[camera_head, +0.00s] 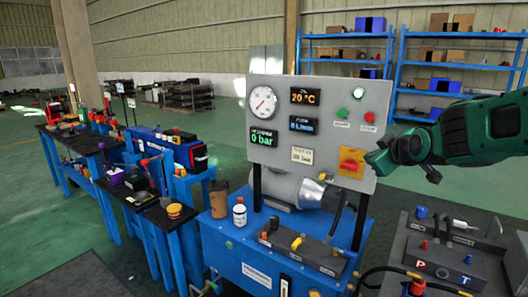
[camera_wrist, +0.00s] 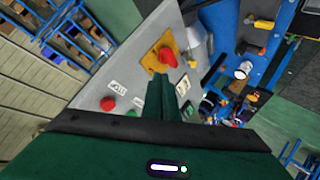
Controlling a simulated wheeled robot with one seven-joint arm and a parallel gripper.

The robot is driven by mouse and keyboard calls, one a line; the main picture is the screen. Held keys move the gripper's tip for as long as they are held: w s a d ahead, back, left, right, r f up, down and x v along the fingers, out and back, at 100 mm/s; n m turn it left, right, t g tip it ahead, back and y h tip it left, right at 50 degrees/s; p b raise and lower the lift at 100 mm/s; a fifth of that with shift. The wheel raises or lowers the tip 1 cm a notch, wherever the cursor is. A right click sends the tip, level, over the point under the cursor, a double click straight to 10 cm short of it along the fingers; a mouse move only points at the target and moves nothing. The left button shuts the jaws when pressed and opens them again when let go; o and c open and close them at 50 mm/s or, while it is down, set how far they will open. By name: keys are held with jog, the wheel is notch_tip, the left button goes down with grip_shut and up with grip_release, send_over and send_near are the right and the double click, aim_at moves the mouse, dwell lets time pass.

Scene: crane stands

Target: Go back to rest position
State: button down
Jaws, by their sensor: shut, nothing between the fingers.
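My gripper (camera_head: 377,162) is at the right of the head view, at the end of my green arm. It is shut and empty. Its tip is close to the red rotary switch on a yellow plate (camera_head: 350,162) at the lower right of the grey control panel (camera_head: 225,115). I cannot tell whether it touches the switch. In the wrist view the shut fingers (camera_wrist: 162,85) point at the panel, just below the red switch knob (camera_wrist: 167,57). The panel displays read 20 °C and 0 bar.
Below the panel is a blue bench (camera_head: 215,240) with a white bottle (camera_head: 240,212) and a valve block (camera_head: 300,250). A dark hydraulic unit (camera_head: 460,262) with hoses stands at the lower right. Workbenches stand at left; blue shelves (camera_head: 395,75) stand behind. Green floor is open between.

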jog(key=s+d+f+m+g, duration=0.3)
jog(key=s+f, duration=0.2)
jog(key=s, duration=0.4)
jog(key=s+d+f+m+g+h, duration=0.1)
jog(key=s+d+f+m+g, duration=0.25)
jog(key=s, duration=0.65)
jog(key=s+d+f+m+g, duration=0.3)
jog(key=s+d+f, duration=0.15)
jog(key=s, duration=0.45)
jog(key=s+a+f+m+g, duration=0.1)
jog(key=s+m, duration=0.1)
jog(key=s, duration=0.4)
jog(key=s+a+f+m+g+y, duration=0.1)
jog(key=s+f+m+g, duration=0.1)
jog(key=s, duration=0.4)
jog(key=shift+s+a, duration=0.15)
jog(key=shift+a, duration=0.2)
jog(key=shift+f, duration=0.1)
jog(key=shift+w+f, duration=0.25)
jog(key=shift+w, duration=0.4)
